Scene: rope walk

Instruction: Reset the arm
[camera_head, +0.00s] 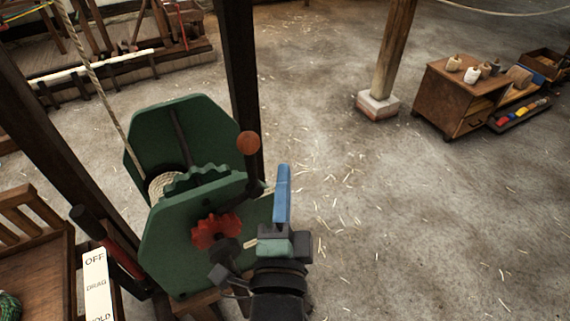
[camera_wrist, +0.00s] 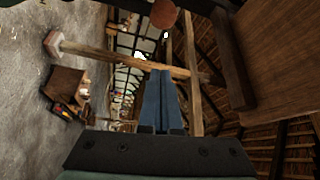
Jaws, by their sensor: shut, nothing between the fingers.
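My gripper (camera_head: 284,170) has blue fingers pressed together and pointing up in the head view, with nothing between them. In the wrist view my gripper (camera_wrist: 161,75) also shows shut and empty. It stands just right of a green winch (camera_head: 195,235) with a red gear and a rope drum. The winch's crank has a round brown knob (camera_head: 248,143), left of the fingertips; the knob (camera_wrist: 163,14) also shows at the top of the wrist view. In the head view the fingers are apart from the knob. Part of the winch is hidden behind my arm.
A lever (camera_head: 108,245) and a white OFF/DRAG plate (camera_head: 95,285) stand at lower left. Dark posts (camera_head: 240,80) flank the winch. A wooden post (camera_head: 393,50) on a block and a small cabinet (camera_head: 445,95) stand at upper right. The straw-strewn floor at right is clear.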

